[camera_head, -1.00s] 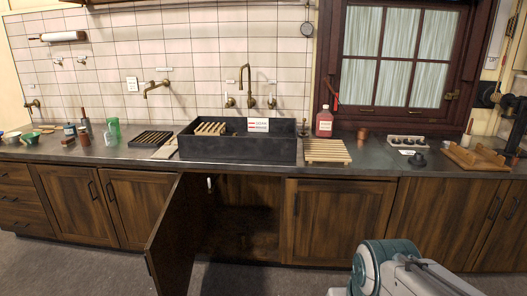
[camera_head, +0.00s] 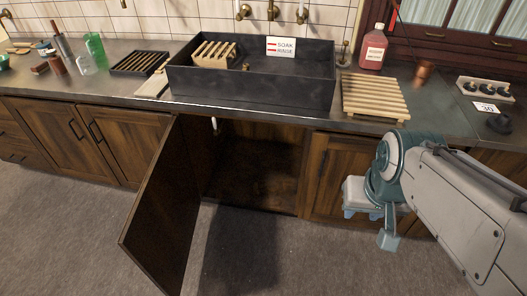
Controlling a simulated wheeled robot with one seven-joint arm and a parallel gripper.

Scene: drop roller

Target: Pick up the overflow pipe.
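No overflow pipe can be named for certain. A small brass piece (camera_head: 245,67) stands in the dark stone sink (camera_head: 250,97), beside a slatted wooden rack (camera_head: 214,52). A small white item (camera_head: 214,125) hangs at the top of the open cabinet (camera_head: 255,165) under the sink. My gripper (camera_head: 388,240) is at the right, in front of the closed cabinet door, low and well apart from the sink. Its fingers are small and partly hidden, so its opening cannot be read. Nothing held shows.
The open cabinet door (camera_head: 165,215) juts out toward me. On the counter are a slatted board (camera_head: 374,96), a red bottle (camera_head: 373,48), a copper cup (camera_head: 424,72) and a black rack (camera_head: 140,62). A soak/rinse sign (camera_head: 286,48) stands at the sink. The floor in front is clear.

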